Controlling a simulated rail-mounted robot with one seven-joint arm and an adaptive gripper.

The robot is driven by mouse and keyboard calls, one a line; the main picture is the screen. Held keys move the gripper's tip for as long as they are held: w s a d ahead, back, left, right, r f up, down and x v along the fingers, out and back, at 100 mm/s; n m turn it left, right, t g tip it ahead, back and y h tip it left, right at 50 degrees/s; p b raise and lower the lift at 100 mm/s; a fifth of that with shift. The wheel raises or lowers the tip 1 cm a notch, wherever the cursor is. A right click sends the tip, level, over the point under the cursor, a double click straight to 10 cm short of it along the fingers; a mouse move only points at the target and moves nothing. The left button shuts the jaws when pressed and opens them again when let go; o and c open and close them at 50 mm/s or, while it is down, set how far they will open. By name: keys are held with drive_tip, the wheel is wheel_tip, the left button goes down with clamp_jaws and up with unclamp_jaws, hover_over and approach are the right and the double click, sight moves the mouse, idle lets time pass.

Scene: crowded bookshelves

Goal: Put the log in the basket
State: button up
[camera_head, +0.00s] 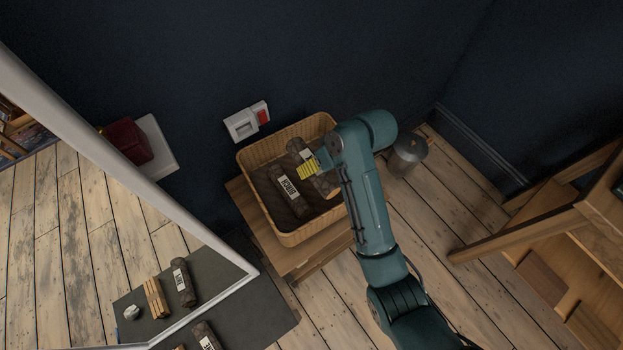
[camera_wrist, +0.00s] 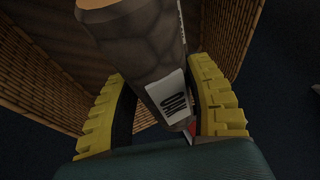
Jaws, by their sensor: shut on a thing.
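The wicker basket (camera_head: 262,150) stands on a low wooden stand by the dark wall. A dark log with a white label (camera_head: 288,187) lies inside it. My gripper (camera_head: 308,171), with yellow fingers, is over the basket and shut on a second labelled log (camera_head: 325,184). In the wrist view my gripper (camera_wrist: 168,108) has one finger on each side of this held log (camera_wrist: 140,48), whose white label shows. Wicker walls (camera_wrist: 40,75) surround it there. The held log appears within the basket's rim; whether it touches the bottom is hidden.
A wall switch (camera_head: 246,121) is behind the basket. A metal bin (camera_head: 407,154) stands right of it, and wooden furniture (camera_head: 560,225) is farther right. A white-framed mirror (camera_head: 95,155) is at left. Another log (camera_head: 204,336) lies on a dark mat (camera_head: 255,318) in front.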

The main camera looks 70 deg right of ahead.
wheel_tip(320, 180, down, 9)
drive_tip(key=b, duration=0.3)
drive_tip(key=shift+w+a+f+b, duration=0.15)
drive_tip(key=shift+f+b, duration=0.05)
drive_tip(key=shift+b, duration=0.1)
drive_tip(key=shift+f, duration=0.1)
drive_tip(key=shift+f, duration=0.55)
drive_tip(key=o, duration=1.2)
